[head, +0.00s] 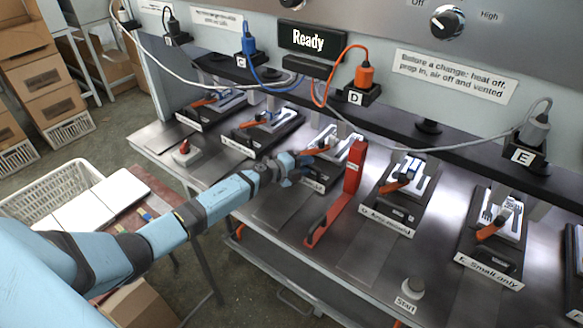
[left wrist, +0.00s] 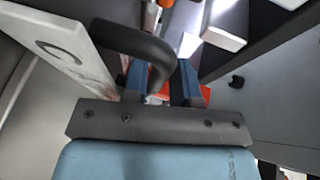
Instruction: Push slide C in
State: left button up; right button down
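My left gripper (head: 300,162) is at the front of the middle slide unit, just below its orange lever (head: 318,151). In the left wrist view a pale plate marked C (left wrist: 62,52) stands at the left of my gripper. A dark curved handle (left wrist: 135,38) bends down to the gap between my two blue fingers (left wrist: 162,85). The fingers are apart, and the handle covers the gap, so I cannot tell whether they grip it. My gripper and forearm partly hide the front of this slide in the head view. My right gripper is not in view.
A red upright bracket (head: 350,180) stands just right of my gripper. Other slide units (head: 400,185) line the steel bench on both sides. Cables hang from the panel above, whose display (head: 308,39) reads Ready. A white crate (head: 55,190) is at the left.

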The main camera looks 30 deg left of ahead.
pick_arm(q)
jog(key=v, duration=1.3)
